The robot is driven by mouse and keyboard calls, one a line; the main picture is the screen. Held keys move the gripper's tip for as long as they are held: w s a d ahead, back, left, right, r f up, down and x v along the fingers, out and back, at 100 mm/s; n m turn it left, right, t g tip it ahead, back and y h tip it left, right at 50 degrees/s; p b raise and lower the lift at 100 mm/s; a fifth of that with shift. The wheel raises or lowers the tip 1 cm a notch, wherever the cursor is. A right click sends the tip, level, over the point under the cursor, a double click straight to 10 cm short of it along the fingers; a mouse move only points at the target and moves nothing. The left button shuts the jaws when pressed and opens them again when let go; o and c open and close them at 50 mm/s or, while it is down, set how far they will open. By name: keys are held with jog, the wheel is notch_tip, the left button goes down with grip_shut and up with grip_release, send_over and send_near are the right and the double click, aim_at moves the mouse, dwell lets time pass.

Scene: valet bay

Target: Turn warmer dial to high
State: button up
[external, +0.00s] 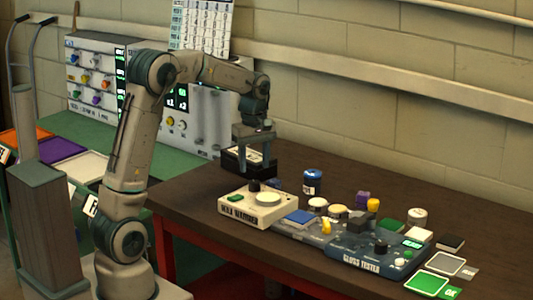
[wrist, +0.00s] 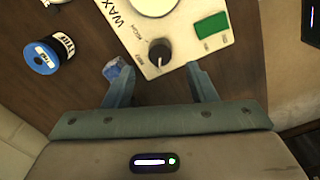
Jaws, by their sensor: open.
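The wax warmer (external: 258,211) is a cream box on the table, with a round pale disc, a green patch and a black dial (external: 254,186) on top. My gripper (external: 250,170) is open and points down above the dial's side of the warmer. It also shows in the wrist view (wrist: 153,72), empty, with the fingers apart from the dial.
A blue-grey gloss tester (external: 350,254) with several small items stands right of the warmer. A blue-labelled spool or jar (external: 312,182) stands behind it and shows in the wrist view (wrist: 48,55). A small blue item (wrist: 113,68) is by one fingertip.

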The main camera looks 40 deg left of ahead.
aim_at(254, 181)
notch_tip(254, 181, down, 5)
jog(key=shift+f, duration=0.15)
jog(key=c, duration=1)
